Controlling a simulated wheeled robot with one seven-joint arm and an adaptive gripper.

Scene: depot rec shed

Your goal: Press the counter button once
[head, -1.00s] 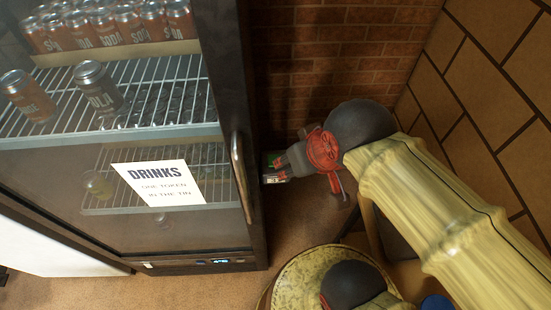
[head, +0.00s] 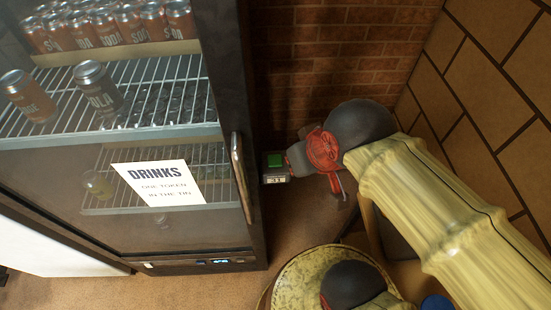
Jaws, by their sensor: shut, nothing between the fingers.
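The counter (head: 277,179) is a small pale box with a display that seems to read 31, though the digits are tiny. My gripper (head: 289,158) is shut and empty, just to the right of the button. A narrow gap seems to lie between the fingertips and the button, but I cannot tell its depth.
A glass-door fridge (head: 228,100) with soda cans and a DRINKS sign (head: 158,184) fills the left, its long handle (head: 241,178) close to the counter. A brick wall (head: 330,45) stands behind. A round patterned table (head: 293,283) is at the bottom.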

